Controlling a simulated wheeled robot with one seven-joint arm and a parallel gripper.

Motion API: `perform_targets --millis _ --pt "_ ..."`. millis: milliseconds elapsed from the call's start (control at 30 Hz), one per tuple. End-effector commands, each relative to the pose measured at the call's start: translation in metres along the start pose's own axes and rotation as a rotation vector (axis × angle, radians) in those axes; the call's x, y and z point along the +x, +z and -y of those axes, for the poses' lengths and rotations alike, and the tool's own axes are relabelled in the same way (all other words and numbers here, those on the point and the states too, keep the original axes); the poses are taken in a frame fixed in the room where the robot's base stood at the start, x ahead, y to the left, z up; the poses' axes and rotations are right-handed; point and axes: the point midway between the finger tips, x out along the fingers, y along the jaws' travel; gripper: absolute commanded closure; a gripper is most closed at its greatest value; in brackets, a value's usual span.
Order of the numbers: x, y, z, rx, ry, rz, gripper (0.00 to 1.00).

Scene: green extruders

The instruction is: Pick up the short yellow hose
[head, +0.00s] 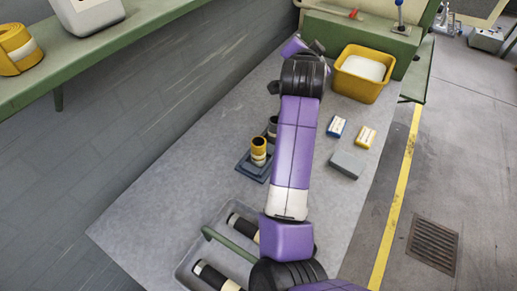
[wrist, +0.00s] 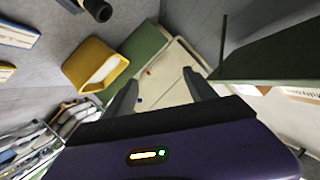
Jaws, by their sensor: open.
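I do not make out the yellow hose in the wrist view. My gripper (wrist: 160,77) is open and empty, its two dark fingers spread apart in the wrist view. It is at the far end of the table, well away from the hose, and its fingers are not clear in the head view.
A yellow bin (head: 362,73) with white contents stands at the far right, by a green machine (head: 360,30). Small boxes and a grey block (head: 347,164) lie right of my arm. A tray (head: 190,264) with black cylinders is in front. A green shelf (head: 75,60) overhangs the left.

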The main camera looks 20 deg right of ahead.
Motion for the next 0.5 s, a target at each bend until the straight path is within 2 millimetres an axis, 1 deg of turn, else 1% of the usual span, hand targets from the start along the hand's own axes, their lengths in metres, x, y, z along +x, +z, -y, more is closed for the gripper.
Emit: perform_targets --millis 33,67,133,267,300,367,400,467,500 --pt "0.001 0.007 0.006 0.071 0.042 0.055 0.35" --pt "0.002 0.013 0.006 0.111 0.074 0.089 0.35" --pt "0.000 0.032 0.009 0.209 0.155 0.178 0.35" --pt "-0.013 0.074 0.012 0.379 0.321 0.349 0.35" --pt "-0.021 0.087 0.013 0.424 0.376 0.400 0.35" --pt "-0.034 0.107 0.014 0.490 0.464 0.475 0.35" --pt "-0.044 0.122 0.015 0.531 0.530 0.527 0.35" --pt "-0.062 0.141 0.013 0.586 0.635 0.593 0.35" --pt "-0.073 0.153 0.008 0.616 0.708 0.626 0.35"
